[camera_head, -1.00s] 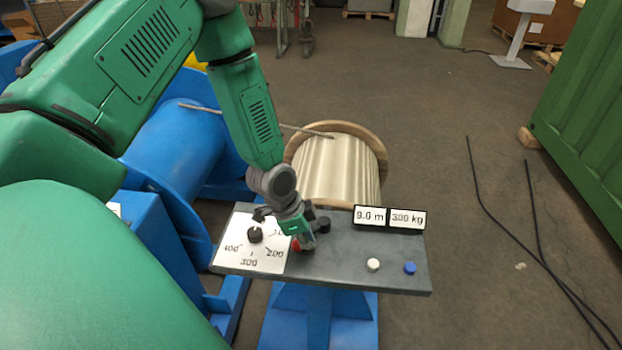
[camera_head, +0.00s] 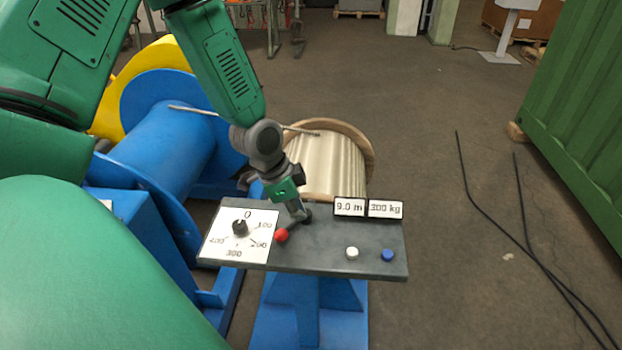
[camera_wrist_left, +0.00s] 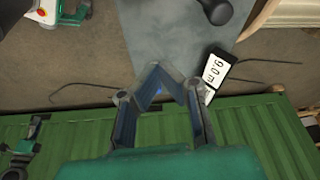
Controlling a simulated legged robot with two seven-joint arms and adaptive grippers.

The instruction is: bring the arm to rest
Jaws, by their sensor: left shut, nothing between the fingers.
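My left gripper (camera_head: 300,212) is shut and empty. In the head view it hangs over the far part of the grey control panel (camera_head: 322,258), close behind the red-knobbed lever (camera_head: 282,236); I cannot tell whether it touches the lever. In the left wrist view its fingers (camera_wrist_left: 165,78) come together in front of the grey panel (camera_wrist_left: 170,30), beside the "9.0 m" display (camera_wrist_left: 215,72). My left arm reaches in from the upper left.
The panel bears a dial with a black knob (camera_head: 239,228), a white button (camera_head: 352,253), a blue button (camera_head: 387,255) and a "300 kg" display (camera_head: 385,209). Behind stand a blue drum (camera_head: 160,140) and a pale wound drum (camera_head: 325,165). A green container (camera_head: 575,130) is right; open floor lies between.

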